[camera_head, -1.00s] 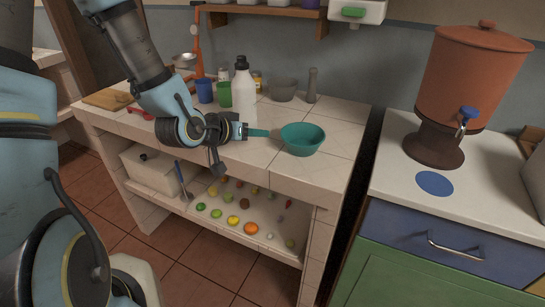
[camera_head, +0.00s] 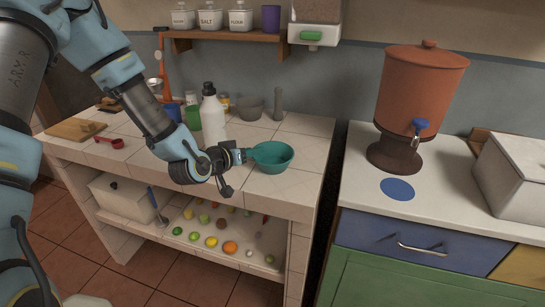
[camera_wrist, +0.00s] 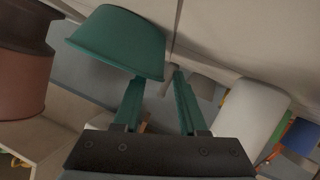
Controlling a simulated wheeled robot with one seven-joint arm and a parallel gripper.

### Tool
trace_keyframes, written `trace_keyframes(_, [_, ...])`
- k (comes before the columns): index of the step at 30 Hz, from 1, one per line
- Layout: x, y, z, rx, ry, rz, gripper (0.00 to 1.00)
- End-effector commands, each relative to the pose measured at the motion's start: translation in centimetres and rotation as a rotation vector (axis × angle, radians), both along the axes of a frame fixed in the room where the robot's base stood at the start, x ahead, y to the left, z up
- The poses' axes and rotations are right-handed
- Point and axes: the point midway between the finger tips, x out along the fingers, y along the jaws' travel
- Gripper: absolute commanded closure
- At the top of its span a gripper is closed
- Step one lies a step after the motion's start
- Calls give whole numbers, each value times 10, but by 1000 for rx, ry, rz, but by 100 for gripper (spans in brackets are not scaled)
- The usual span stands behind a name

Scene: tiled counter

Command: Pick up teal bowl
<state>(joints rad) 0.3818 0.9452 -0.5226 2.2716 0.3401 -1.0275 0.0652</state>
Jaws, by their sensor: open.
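The teal bowl (camera_head: 272,157) stands upright on the tiled counter (camera_head: 290,184), near its right front part. My gripper (camera_head: 248,155) is at the bowl's left side, level with it. In the wrist view the bowl (camera_wrist: 118,42) fills the upper left, and my gripper's two teal fingers (camera_wrist: 158,88) are spread apart with nothing held between them. The left finger's tip overlaps the bowl's edge in that view; I cannot tell whether it touches. The bowl lies mostly to the left of the gap between the fingers.
A white bottle (camera_head: 212,115) stands behind my gripper, with a green cup (camera_head: 193,117) to its left. A grey bowl (camera_head: 251,109) and a pestle-like object (camera_head: 278,104) stand behind the bowl. A clay dispenser (camera_head: 418,95) stands on the right counter, across a gap.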

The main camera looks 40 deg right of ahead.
Motion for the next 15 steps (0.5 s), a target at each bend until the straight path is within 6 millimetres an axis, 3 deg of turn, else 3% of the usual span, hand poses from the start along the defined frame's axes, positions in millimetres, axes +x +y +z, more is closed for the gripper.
trace_keyframes(5, [6,-16,-5,0,0,0,59])
trace_keyframes(13, [7,-18,-7,0,0,1,59])
trace_keyframes(15, [7,-18,-7,0,0,1,67])
